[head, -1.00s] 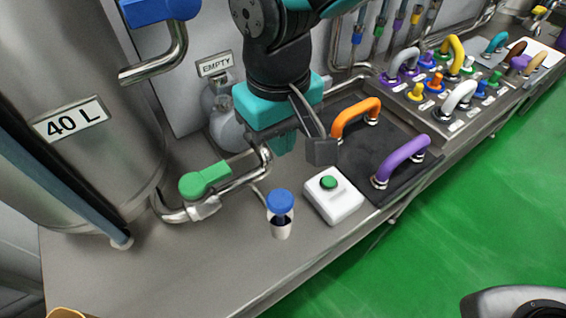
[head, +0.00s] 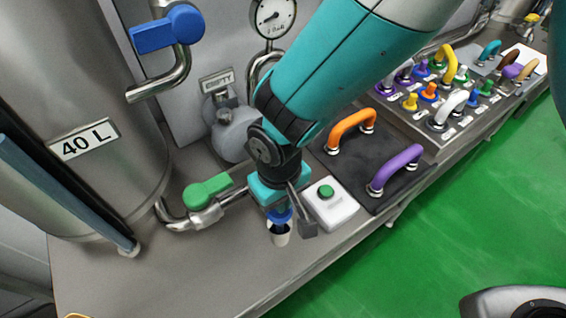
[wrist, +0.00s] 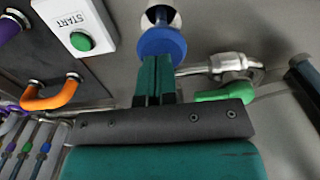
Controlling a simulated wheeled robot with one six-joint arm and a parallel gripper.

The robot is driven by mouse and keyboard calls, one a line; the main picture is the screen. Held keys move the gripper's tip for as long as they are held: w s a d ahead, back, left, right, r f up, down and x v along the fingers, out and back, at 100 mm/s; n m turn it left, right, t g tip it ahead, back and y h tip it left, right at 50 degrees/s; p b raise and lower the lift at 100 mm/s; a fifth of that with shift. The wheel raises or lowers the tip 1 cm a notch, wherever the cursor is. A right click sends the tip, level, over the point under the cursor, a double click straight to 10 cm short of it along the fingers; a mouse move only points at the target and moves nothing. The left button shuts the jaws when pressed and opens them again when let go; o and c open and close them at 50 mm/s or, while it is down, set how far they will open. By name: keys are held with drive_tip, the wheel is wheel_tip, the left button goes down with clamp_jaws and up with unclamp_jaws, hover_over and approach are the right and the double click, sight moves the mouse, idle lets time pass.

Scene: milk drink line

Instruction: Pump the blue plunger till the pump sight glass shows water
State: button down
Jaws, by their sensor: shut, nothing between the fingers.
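The blue plunger (head: 281,217) stands in a small white cylinder (head: 279,237) on the steel counter. In the head view my gripper (head: 277,205) is directly above it and hides part of its cap. In the wrist view the blue cap (wrist: 160,45) is right at the tips of my gripper (wrist: 155,60). The two teal fingers are together with nothing between them. They seem to touch or nearly touch the cap; I cannot tell which.
The white START box (head: 331,205) with a green button stands just right of the plunger. A green-handled valve (head: 208,191) is to the left, by the 40 L tank (head: 70,110). Orange (head: 351,127) and purple (head: 396,168) handles stand on a dark panel. The front counter is clear.

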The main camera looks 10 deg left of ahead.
drive_tip(key=shift+f, duration=0.45)
drive_tip(key=shift+f, duration=0.1)
wheel_tip(320, 180, down, 4)
drive_tip(key=b, duration=0.3)
drive_tip(key=shift+s, duration=0.1)
drive_tip(key=shift+r, duration=0.2)
wheel_tip(320, 180, up, 4)
drive_tip(key=p, duration=0.4)
drive_tip(key=shift+r, duration=0.2)
wheel_tip(320, 180, up, 10)
drive_tip(key=b, duration=0.3)
